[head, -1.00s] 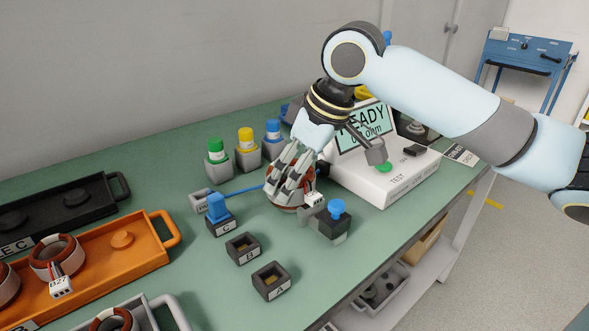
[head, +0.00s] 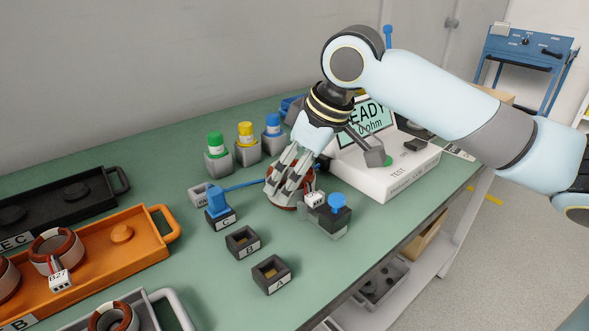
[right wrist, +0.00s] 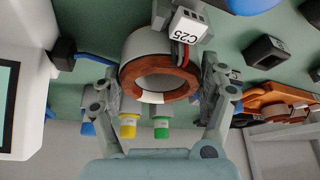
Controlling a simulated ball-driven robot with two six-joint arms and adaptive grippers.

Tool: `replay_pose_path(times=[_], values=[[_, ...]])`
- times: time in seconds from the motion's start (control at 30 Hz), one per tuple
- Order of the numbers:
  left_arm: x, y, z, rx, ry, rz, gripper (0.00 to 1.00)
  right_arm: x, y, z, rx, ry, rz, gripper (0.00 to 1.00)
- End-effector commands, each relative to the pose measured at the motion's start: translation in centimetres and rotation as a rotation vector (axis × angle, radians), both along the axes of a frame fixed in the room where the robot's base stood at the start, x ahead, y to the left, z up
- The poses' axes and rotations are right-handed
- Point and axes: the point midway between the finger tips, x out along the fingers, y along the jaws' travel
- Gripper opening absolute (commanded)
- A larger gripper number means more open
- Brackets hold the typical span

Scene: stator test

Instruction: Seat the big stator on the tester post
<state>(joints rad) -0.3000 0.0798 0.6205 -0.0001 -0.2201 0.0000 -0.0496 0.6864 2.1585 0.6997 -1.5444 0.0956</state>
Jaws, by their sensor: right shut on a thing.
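The big stator is a grey ring with copper windings and a white connector marked C25. It shows between my right gripper's fingers in the right wrist view (right wrist: 133,45) and mostly behind them in the head view. My right gripper (head: 285,193) is shut on the stator, one finger on each side, pointing down beside the white tester (head: 385,183). The stator's white connector (head: 314,198) is close to a dark block with a blue knob (head: 337,203). The tester post is not visible, and I cannot tell whether the stator rests on anything. My left gripper is out of view.
Dark blocks C (head: 220,220), B (head: 242,243) and A (head: 271,275) stand in front. Green (head: 215,143), yellow (head: 246,133) and blue-capped (head: 273,126) bottles stand behind. An orange tray (head: 150,258) with stators is at left; the table's edge is at right.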

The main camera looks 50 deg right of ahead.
Motion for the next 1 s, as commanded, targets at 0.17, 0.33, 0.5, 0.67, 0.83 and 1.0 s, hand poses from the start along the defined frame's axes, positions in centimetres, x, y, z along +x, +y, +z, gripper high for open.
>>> replay_pose_path(times=[0.17, 0.33, 0.5, 0.67, 0.83, 1.0], values=[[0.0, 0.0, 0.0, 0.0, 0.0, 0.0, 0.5, 0.1, 0.0, -0.1, -0.001, -0.004, 0.001, 0.19], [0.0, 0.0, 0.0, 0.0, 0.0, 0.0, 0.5, 0.1, 0.0, -0.1, -0.001, -0.004, 0.001, 0.19], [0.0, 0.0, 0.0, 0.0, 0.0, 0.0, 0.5, 0.1, 0.0, -0.1, 0.0, -0.003, 0.001, 0.98], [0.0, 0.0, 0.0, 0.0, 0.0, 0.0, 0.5, 0.0, 0.0, -0.2, 0.0, -0.002, 0.001, 1.0], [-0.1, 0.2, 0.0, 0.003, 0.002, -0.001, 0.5, -0.1, -0.1, -0.1, -0.001, 0.002, 0.0, 1.0], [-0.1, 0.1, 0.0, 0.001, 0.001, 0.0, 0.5, -0.7, -0.4, 1.7, -0.007, -0.002, 0.004, 1.0]])
